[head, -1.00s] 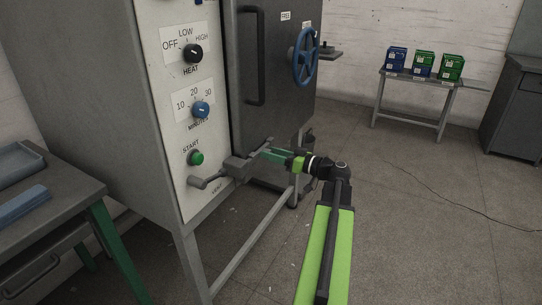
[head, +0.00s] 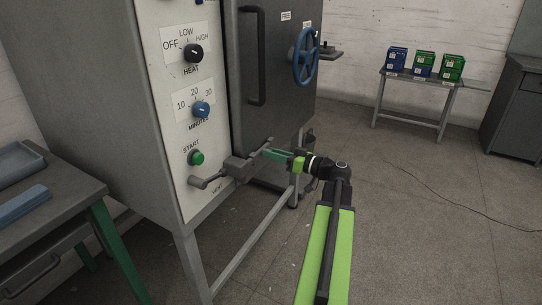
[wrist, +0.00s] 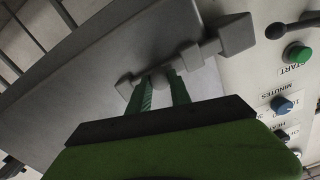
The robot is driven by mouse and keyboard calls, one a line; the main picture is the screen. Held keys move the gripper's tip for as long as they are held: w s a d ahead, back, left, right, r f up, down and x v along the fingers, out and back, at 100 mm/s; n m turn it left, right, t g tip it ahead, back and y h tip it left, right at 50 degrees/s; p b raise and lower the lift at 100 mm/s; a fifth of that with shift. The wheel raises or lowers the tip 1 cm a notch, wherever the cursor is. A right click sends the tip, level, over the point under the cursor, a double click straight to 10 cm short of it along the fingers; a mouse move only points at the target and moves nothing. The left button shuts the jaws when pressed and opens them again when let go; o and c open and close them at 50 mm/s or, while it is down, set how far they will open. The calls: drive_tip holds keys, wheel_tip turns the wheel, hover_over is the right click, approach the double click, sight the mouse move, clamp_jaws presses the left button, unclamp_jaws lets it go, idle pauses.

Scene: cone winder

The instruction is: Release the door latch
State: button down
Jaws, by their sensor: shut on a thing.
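The door latch (head: 237,166) is a grey bar with a block at the lower left corner of the dark cabinet door (head: 275,80). In the wrist view the latch (wrist: 237,34) runs slantwise from the door face to the edge of the pale panel. My gripper (head: 267,153) is at the door-side end of the latch. The door looks shut. The fingers partly hide the latch's grasped end.
The vent lever (head: 206,182) sticks out close left of the latch, below the green start button (head: 196,158). A black door handle (head: 254,60) and a blue handwheel (head: 305,57) are higher up. A bench (head: 95,195) stands at left.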

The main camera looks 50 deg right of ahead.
idle(0.8)
drive_tip(key=shift+w+d, duration=0.15)
drive_tip(key=shift+d, duration=0.6)
drive_tip(key=shift+w+d, duration=0.15)
drive_tip(key=shift+d, duration=0.55)
drive_tip(key=c, duration=1.2)
unclamp_jaws()
drive_tip(key=shift+a, duration=0.1)
drive_tip(key=v, duration=1.7)
drive_tip(key=shift+s, duration=0.25)
